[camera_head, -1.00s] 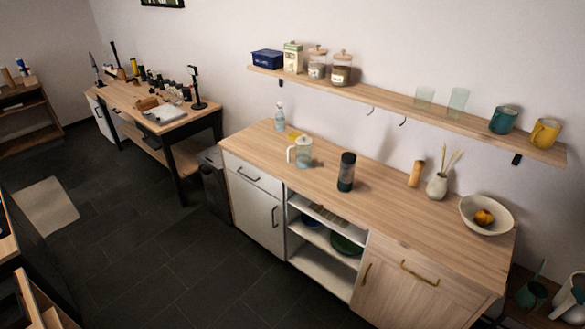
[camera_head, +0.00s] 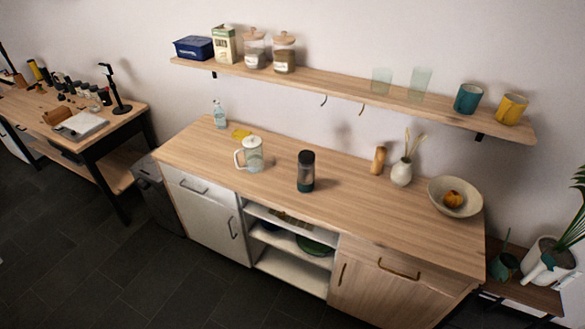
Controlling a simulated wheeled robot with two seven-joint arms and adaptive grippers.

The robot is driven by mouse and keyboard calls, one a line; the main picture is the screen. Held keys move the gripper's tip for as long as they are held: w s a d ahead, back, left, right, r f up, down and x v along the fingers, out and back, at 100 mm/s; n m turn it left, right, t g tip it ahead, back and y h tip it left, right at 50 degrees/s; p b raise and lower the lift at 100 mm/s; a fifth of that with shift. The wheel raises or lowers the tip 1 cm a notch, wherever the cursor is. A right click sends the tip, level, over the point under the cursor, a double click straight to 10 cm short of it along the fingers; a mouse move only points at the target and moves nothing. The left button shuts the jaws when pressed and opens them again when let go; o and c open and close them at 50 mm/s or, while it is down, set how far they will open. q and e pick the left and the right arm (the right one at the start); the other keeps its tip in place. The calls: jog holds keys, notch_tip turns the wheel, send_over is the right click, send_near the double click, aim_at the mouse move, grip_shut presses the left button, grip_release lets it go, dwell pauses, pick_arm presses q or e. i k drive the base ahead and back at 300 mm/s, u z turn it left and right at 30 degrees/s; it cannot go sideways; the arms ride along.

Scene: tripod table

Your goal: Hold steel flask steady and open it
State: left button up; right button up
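A dark upright flask-like container (camera_head: 306,171) stands near the middle of the wooden counter. It has a black top, a greyish middle band and a dark teal base. It is the only flask-like thing that I make out, and I cannot tell whether it is steel. Its top looks closed. Neither of my grippers shows in the head view, and nothing touches the container.
On the counter (camera_head: 232,184), a glass pitcher (camera_head: 254,155) stands left of the container. A wooden cylinder (camera_head: 378,160), a white vase (camera_head: 401,173) and a bowl (camera_head: 440,206) stand to the right. A wall shelf (camera_head: 340,84) hangs above. Dark floor (camera_head: 110,270) is clear in front.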

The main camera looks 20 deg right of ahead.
aim_at(305, 174)
jog(key=z, duration=0.3)
jog(key=i, duration=0.8)
jog(key=z, duration=0.5)
